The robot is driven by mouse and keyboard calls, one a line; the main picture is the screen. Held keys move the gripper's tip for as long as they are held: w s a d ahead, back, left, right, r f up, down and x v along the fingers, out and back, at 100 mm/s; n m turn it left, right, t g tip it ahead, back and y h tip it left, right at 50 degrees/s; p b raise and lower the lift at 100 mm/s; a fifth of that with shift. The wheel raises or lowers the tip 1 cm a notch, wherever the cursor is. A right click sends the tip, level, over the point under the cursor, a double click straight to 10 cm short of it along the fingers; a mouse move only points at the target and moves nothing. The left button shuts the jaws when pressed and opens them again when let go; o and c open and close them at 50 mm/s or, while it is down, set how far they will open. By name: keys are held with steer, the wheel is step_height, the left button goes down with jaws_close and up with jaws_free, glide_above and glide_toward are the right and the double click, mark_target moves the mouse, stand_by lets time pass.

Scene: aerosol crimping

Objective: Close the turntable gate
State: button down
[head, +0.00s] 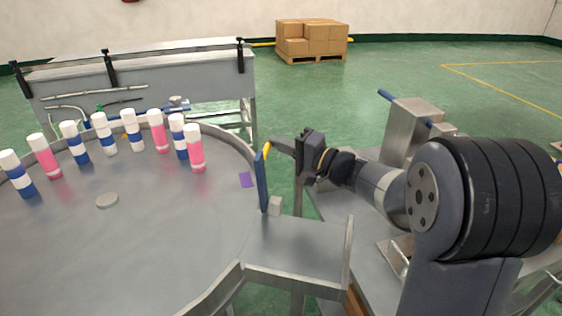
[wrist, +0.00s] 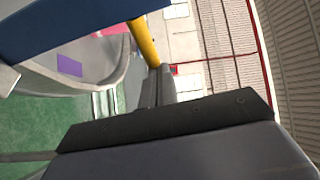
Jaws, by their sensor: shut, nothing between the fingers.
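The turntable (head: 150,235) is a large round grey metal disc at the left of the head view. The gate is a narrow upright blue panel (head: 262,182) with a yellow top piece (head: 267,150), at the turntable's right edge by a grey outfeed plate (head: 300,243). In the wrist view the blue panel (wrist: 70,22) crosses the upper left and the yellow piece (wrist: 145,42) slants beside it. My gripper (head: 278,143) is shut and empty, its tip close to the yellow piece. I cannot tell whether they touch.
Several white-capped blue and pink cans (head: 132,130) stand along the turntable's far side. A small grey disc (head: 107,200) lies on it. A purple patch (head: 246,180) is near the gate. A grey machine (head: 411,130) stands behind my arm. Boxes on a pallet (head: 310,40) are far off.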

mark_target(261, 163)
steer(key=s+n+b, duration=0.2)
steer(key=s+b, duration=0.1)
steer(key=b, duration=0.4)
steer(key=s+a+n+y+b, duration=0.1)
steer(key=s+n+b, duration=0.1)
steer(key=b, duration=0.5)
steer(key=s+a+n+y+b, duration=0.1)
steer(key=s+n+b, duration=0.2)
steer(key=b, duration=0.4)
steer(key=shift+s+f, duration=0.2)
steer(key=shift+s, duration=0.1)
steer(key=s+a+f+n+y+b, duration=0.1)
steer(key=s+b, duration=0.5)
steer(key=b, duration=0.6)
steer(key=shift+s+a+f+n+g+b, duration=0.4)
steer(key=shift+f+n, duration=0.45)
steer(key=shift+n, duration=0.25)
steer(key=shift+r, duration=0.15)
steer(key=s+d+p, duration=0.2)
steer(key=d+p, duration=0.1)
steer(key=d, duration=0.6)
steer(key=shift+d+r, duration=0.2)
